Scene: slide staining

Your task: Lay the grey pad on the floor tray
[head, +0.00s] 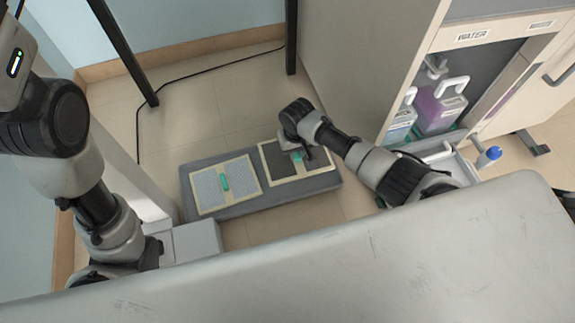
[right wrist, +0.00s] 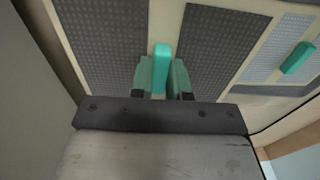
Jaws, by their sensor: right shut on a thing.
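The grey pad (head: 274,161) is a dark ribbed panel with a cream border and a green handle. It lies at the right end of the floor tray (head: 245,208), a low dark grey slab. Whether it rests fully on the tray or hangs slightly above it, I cannot tell. My right gripper (head: 298,152) reaches down over it. In the right wrist view, the gripper (right wrist: 161,82) is shut on the pad's green handle (right wrist: 161,62), with the dark panel (right wrist: 100,40) on both sides. My left arm shows at the left, but its gripper is hidden.
A lighter blue-grey pad (head: 210,190) with a green handle lies on the tray's left half. A cabinet (head: 365,55) with bottles (head: 440,105) stands at the right. A worktop (head: 330,265) fills the near side. A black cable (head: 190,75) runs along the floor.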

